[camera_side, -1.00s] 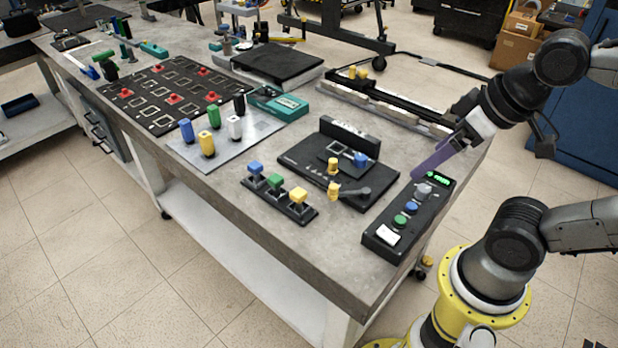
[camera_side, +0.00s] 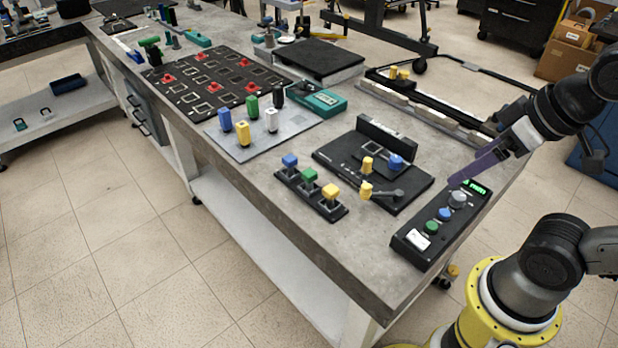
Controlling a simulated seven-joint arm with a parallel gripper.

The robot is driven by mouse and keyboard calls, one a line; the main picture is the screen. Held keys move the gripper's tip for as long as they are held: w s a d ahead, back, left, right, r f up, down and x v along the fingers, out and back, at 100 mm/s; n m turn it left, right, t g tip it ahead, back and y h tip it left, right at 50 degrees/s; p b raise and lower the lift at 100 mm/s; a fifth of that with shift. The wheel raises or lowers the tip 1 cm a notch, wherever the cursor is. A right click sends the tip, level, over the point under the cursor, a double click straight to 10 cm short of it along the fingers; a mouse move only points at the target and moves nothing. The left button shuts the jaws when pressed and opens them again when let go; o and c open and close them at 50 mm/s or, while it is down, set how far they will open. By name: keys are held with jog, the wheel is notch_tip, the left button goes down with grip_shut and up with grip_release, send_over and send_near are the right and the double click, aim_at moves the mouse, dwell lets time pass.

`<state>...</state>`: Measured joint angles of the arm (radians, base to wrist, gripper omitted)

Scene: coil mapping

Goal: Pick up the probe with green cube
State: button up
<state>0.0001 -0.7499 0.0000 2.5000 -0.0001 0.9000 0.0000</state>
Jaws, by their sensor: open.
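The probe with the green cube (camera_side: 309,175) stands upright in a black rack (camera_side: 292,187) near the table's front edge. It is between a probe with a blue cube (camera_side: 290,160) and a probe with a yellow cube (camera_side: 331,191). The lower parts of the probes are hidden in the rack. My gripper (camera_side: 468,174) has long purple fingers. It is open and empty, well to the right of the rack, in front of or above the far end of the black control box. The finger gap is hard to see from this side.
A black fixture (camera_side: 408,182) with yellow and blue knobs lies between my gripper and the rack. A control box (camera_side: 432,222) with green and blue buttons is at the right. A grey plate (camera_side: 285,123) with coloured pegs stands behind the rack. Bare table shows around the rack.

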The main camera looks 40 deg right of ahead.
dwell(0.4)
jog(key=c, duration=0.4)
jog(key=shift+c, duration=0.2)
